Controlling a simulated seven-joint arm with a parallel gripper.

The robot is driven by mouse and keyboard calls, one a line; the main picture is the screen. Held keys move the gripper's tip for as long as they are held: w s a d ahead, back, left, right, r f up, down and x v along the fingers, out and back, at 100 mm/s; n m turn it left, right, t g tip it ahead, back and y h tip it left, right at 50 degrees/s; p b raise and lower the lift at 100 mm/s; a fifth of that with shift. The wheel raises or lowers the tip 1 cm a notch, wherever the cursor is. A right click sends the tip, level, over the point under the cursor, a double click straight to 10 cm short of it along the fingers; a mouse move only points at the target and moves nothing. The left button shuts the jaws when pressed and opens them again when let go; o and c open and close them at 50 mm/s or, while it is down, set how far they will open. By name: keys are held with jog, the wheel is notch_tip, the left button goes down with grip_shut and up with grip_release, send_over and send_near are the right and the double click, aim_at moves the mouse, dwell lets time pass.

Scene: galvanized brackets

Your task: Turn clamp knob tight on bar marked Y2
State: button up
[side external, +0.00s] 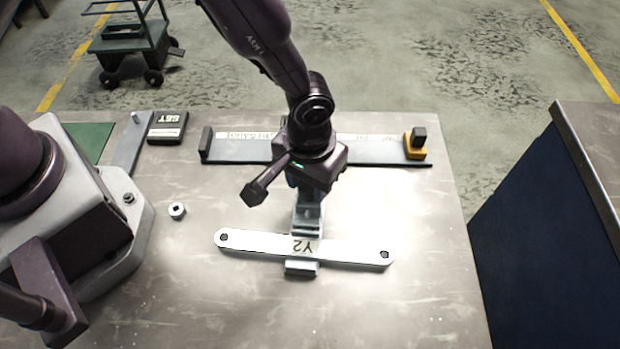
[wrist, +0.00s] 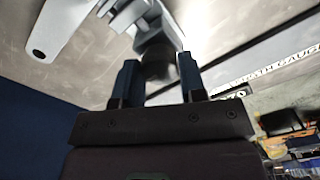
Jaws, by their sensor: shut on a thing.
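The white bar marked Y2 (side external: 345,249) lies on the table with a hole at each end; one end also shows in the wrist view (wrist: 58,28). A pale metal clamp (side external: 305,219) sits across the bar's middle, its near end (side external: 302,268) showing on the front side; it also shows in the wrist view (wrist: 150,20). The dark clamp knob (wrist: 157,62) is between my two fingers in the wrist view. My gripper (wrist: 158,72) is shut on it; in the side view my gripper (side external: 308,198) hides the knob.
A long gauge (side external: 370,152) with an orange and black block (side external: 415,145) lies behind my gripper. A black SET box (side external: 167,127), a flat metal piece (side external: 130,145) and a small nut (side external: 177,210) lie left. The table front and right are clear. A blue-sided bench (side external: 545,225) stands right.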

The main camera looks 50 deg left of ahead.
jog(key=m, duration=1.3)
jog(key=shift+m, duration=0.4)
jog(key=m, duration=0.4)
jog(key=o, duration=0.8)
jog(key=shift+o, duration=0.2)
